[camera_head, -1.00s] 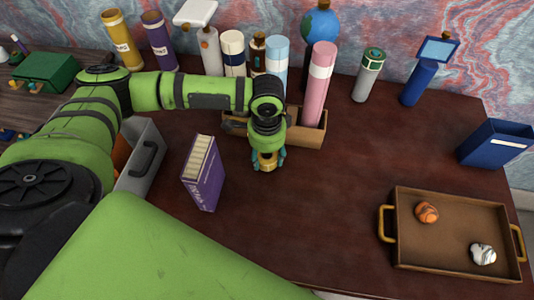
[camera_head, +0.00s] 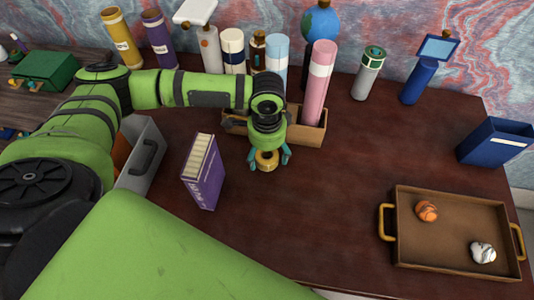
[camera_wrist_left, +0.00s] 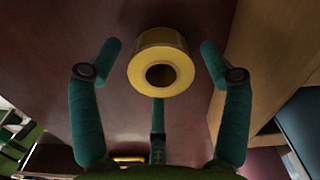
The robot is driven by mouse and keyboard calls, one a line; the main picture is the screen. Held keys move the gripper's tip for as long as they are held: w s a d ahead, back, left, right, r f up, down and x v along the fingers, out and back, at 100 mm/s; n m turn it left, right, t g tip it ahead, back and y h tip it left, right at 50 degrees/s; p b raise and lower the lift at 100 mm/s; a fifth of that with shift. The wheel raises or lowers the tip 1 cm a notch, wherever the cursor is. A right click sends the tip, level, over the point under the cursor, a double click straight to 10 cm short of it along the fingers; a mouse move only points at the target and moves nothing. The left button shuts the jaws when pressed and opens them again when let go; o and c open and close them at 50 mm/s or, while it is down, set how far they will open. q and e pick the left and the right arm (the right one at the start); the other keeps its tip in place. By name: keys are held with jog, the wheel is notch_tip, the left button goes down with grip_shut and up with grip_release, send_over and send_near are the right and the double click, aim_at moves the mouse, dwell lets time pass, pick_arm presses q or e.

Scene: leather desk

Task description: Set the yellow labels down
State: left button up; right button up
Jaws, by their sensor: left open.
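The yellow labels (camera_head: 267,160) are a yellow roll with a dark round hole in its middle. The roll is on the dark leather desk in front of the wooden box, by my left gripper's fingertips. In the left wrist view the roll (camera_wrist_left: 161,64) lies between the spread teal fingers, with gaps on both sides. My left gripper (camera_head: 269,157) is open above and around the roll; it also shows in the left wrist view (camera_wrist_left: 160,70). My right gripper is not in view.
A wooden box (camera_head: 306,133) holding a pink bottle (camera_head: 318,85) stands just behind the roll. A purple book (camera_head: 203,172) stands to the left. A brown tray (camera_head: 456,268) with two small stones is at the right. The desk between roll and tray is clear.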

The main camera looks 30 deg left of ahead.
pick_arm(q)
jog(key=shift+o, duration=0.4)
notch_tip(320, 180, up, 11)
jog(key=shift+f+b, duration=0.15)
jog(key=shift+b, duration=0.15)
jog(key=f+n+b, duration=0.1)
jog(key=n, duration=0.2)
jog(key=f+n+b, duration=0.2)
jog(key=n, duration=0.1)
jog(key=f+n+b, duration=0.2)
jog(key=shift+w+a+n, duration=0.15)
jog(key=shift+w+n, duration=0.15)
jog(key=shift+n, duration=0.1)
jog(key=f, duration=0.4)
jog(key=s+f, duration=0.1)
jog(key=f, duration=0.1)
jog(key=shift+f, duration=0.4)
jog(key=c, duration=1.3)
jog(key=shift+c, duration=0.2)
